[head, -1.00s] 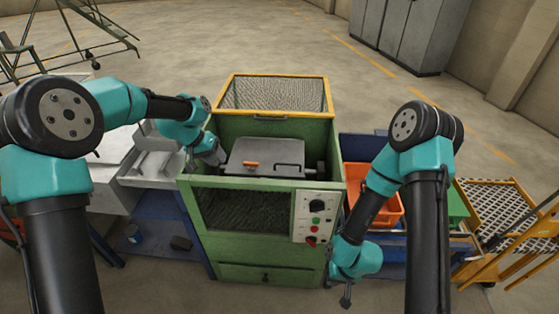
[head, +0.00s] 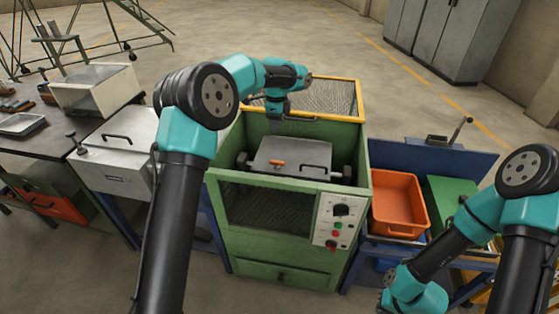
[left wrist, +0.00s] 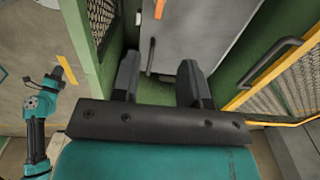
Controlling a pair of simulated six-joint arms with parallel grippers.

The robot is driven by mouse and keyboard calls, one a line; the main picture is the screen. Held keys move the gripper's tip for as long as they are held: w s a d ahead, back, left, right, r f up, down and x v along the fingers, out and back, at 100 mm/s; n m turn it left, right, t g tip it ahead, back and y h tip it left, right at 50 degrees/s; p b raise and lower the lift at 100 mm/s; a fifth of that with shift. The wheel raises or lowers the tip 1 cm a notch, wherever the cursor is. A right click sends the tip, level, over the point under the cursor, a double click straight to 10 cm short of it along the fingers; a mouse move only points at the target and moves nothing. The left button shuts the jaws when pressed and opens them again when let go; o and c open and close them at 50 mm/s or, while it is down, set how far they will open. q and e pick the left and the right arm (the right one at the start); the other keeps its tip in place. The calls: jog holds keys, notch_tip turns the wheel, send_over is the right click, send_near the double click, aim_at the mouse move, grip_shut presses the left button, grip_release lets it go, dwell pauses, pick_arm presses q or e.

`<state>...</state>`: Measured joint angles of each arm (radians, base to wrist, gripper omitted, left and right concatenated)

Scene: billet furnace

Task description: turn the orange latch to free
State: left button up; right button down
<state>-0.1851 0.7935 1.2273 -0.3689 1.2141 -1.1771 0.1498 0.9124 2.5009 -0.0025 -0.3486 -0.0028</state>
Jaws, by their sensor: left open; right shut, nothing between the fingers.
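The orange latch (head: 278,163) lies crosswise near the front edge of the grey lid (head: 310,155) inside the green furnace. My left gripper (head: 280,115) hangs over the back of the furnace, above and behind the latch. Its two fingers are apart and empty in the left wrist view (left wrist: 158,82). My right gripper (head: 385,303) is low at the bottom edge, away from the latch, its fingers barely visible.
A yellow-framed mesh guard (head: 345,98) stands behind the lid, close to my left gripper. The green furnace walls (head: 225,150) enclose the lid. A control panel (head: 338,220) is at the front. An orange bin (head: 398,205) stands to the right, a metal box (head: 115,150) to the left.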

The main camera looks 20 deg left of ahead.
aim_at(277, 162)
pick_arm(q)
notch_tip(277, 162, down, 18)
jog(key=shift+r, duration=0.25)
dwell(0.5)
jog(key=shift+c, duration=0.4)
grip_shut()
